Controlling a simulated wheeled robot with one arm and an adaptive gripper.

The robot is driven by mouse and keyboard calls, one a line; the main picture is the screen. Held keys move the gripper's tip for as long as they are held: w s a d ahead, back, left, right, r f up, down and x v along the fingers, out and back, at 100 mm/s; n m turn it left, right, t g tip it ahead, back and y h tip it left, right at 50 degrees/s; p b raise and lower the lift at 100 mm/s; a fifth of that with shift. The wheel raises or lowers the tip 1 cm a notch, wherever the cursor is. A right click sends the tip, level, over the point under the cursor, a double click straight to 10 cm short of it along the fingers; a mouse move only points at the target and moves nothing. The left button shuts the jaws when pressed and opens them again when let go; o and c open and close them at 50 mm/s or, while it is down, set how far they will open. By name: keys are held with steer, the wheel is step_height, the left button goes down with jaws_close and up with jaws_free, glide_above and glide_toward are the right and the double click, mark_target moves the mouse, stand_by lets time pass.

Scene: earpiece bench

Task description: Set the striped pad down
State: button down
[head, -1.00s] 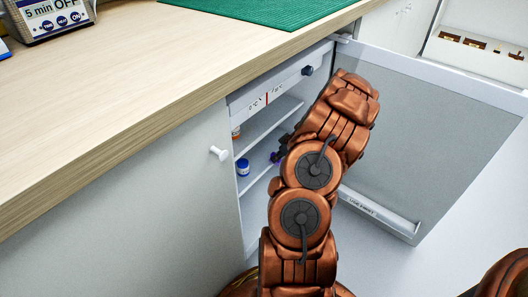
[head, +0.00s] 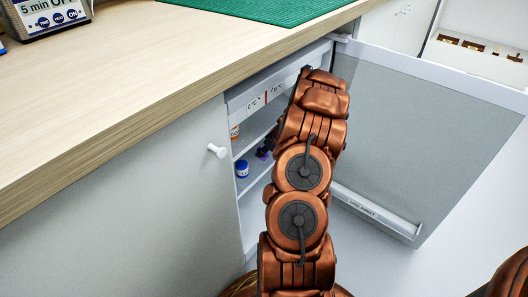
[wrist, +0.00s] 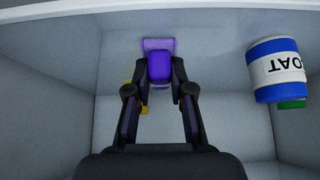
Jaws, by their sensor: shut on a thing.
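My gripper (wrist: 159,84) is shut on a purple pad (wrist: 159,68) in the wrist view. A paler purple patch with fine lines (wrist: 158,44) shows just beyond it; I cannot tell whether it is part of the same piece. In the head view my arm reaches into the open cabinet (head: 246,218), and a bit of purple (head: 264,152) shows at its end, near shelf height. My arm hides most of the gripper there. I cannot tell whether the pad touches the shelf.
A blue-and-white jar (wrist: 275,70) is at the right in the wrist view, with a green thing (wrist: 292,104) beside it. A blue-lidded jar (head: 242,168) and an orange item (head: 234,132) stand inside the cabinet. The open door (head: 425,140) is to my arm's right.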

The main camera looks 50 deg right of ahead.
steer(key=shift+f, duration=0.15)
steer(key=c, duration=1)
jaws_free()
steer(key=shift+r, duration=0.3)
steer(key=s+p, duration=0.1)
steer(key=s, duration=0.3)
steer(key=s+p, duration=0.1)
steer(key=s, duration=0.3)
steer(key=s+d+p, duration=0.1)
steer(key=s, duration=0.3)
steer(key=shift+s+r, duration=0.35)
